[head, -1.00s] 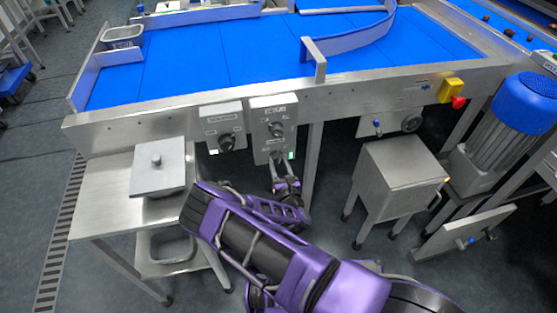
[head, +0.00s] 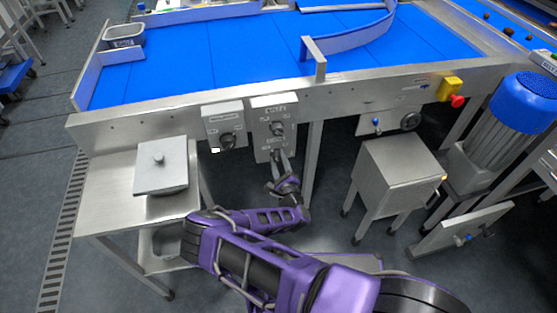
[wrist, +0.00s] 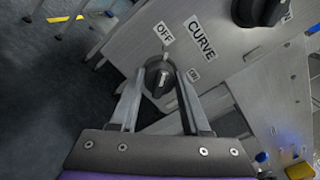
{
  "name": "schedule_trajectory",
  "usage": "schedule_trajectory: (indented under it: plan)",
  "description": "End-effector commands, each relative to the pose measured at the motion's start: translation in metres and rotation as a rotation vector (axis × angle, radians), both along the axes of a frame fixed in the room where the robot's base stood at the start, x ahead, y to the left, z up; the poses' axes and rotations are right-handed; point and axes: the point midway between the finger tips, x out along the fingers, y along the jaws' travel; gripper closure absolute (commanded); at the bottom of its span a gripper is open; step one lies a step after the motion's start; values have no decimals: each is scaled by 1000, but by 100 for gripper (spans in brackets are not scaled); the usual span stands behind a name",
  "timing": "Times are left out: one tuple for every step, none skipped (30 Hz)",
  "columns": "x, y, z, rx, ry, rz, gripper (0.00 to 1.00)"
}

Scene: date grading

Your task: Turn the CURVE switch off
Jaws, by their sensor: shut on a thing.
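The CURVE switch (wrist: 158,80) is a dark round knob on a grey metal panel in the wrist view. The knob's grip points roughly toward OFF. My gripper (wrist: 160,82) has one finger on each side of the knob and is shut on it. In the head view my gripper (head: 279,158) reaches the lower part of the right control box (head: 262,140), covering most of the lower knob there.
Another knob (wrist: 262,9) sits close by on the same panel. A lidded steel bin (head: 160,178) stands on a side table; a steel cabinet (head: 395,170) stands right of a table leg.

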Motion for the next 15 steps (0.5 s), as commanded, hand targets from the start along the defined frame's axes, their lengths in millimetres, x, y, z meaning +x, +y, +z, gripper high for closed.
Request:
schedule_trajectory:
  plan:
    - [-1, -1, -2, -33, -5, 0, 100]
    - [-1, -1, -2, -49, -10, 0, 100]
    - [-1, -1, -2, -70, -16, 0, 100]
    - [-1, -1, -2, -85, -20, 0, 100]
    - [-1, -1, -2, -98, -24, 0, 100]
    - [-1, -1, -2, -114, -29, -1, 100]
    - [-1, -1, -2, -126, -33, -1, 100]
    - [-1, -1, -2, -136, -35, -1, 100]
    - [-1, -1, -2, -147, -39, -1, 100]
    - [-1, -1, -2, -156, -41, -1, 100]
    - [-1, -1, -2, -163, -43, -1, 100]
    - [-1, -1, -2, -170, -45, -1, 100]
    - [-1, -1, -2, -175, -46, -2, 100]
    - [-1, -1, -2, -179, -47, -2, 100]
    - [-1, -1, -2, -184, -48, -2, 100]
